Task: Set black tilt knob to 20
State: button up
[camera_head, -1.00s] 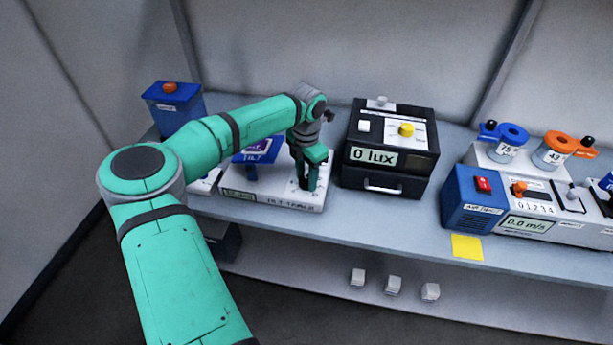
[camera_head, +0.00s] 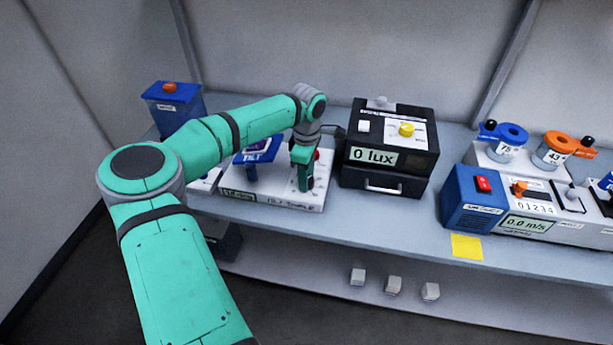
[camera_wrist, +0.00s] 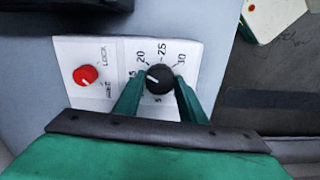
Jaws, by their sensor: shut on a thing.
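The black tilt knob (camera_wrist: 159,79) sits on the white tilt table base (camera_head: 272,196). In the wrist view a dial is printed around it, with 20, 25 and 30 readable. Its white pointer mark points to the upper left, between the 20 and a partly hidden label that seems to end in 5. My gripper (camera_wrist: 159,88) is shut on the knob, with one green finger on each side. In the head view my gripper (camera_head: 304,184) comes down on the right part of the base and hides the knob.
A red lock knob (camera_wrist: 86,75) stands beside the dial. The black lux box (camera_head: 388,150) stands close to the right of the base. The blue tilt platform (camera_head: 258,156) is to the left. A yellow square (camera_head: 467,246) lies at the table's front edge.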

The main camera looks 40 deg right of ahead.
jog(key=shift+m, duration=1.6)
jog(key=o, duration=1.1)
jog(key=shift+c, duration=0.2)
jog(key=shift+r, duration=0.1)
notch_tip(320, 180, up, 11)
jog(key=shift+f, duration=0.2)
